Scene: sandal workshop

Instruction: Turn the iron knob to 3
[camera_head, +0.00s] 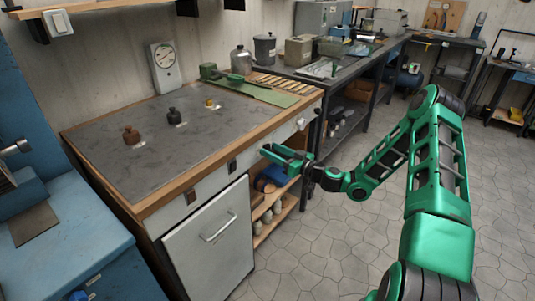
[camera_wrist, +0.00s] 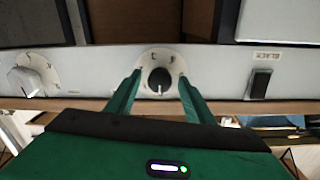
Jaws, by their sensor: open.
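A dark round knob (camera_wrist: 160,80) on a pale round dial plate sits on the light front panel (camera_wrist: 95,63) in the wrist view. Its pale pointer line points toward the bottom of the picture. The dial marks are too small to read surely. My gripper (camera_wrist: 159,86) is open, with one green finger on each side of the knob. I cannot tell whether the fingers touch it. In the head view my gripper (camera_head: 284,157) is at the workbench front, and this knob cannot be made out there.
A white knob (camera_wrist: 25,81) with its own dial is at the wrist view's left; it shows in the head view (camera_head: 301,124). A black switch (camera_wrist: 261,84) is at the right. The workbench top (camera_head: 150,155) holds several small items. A white cabinet door (camera_head: 210,245) is below.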

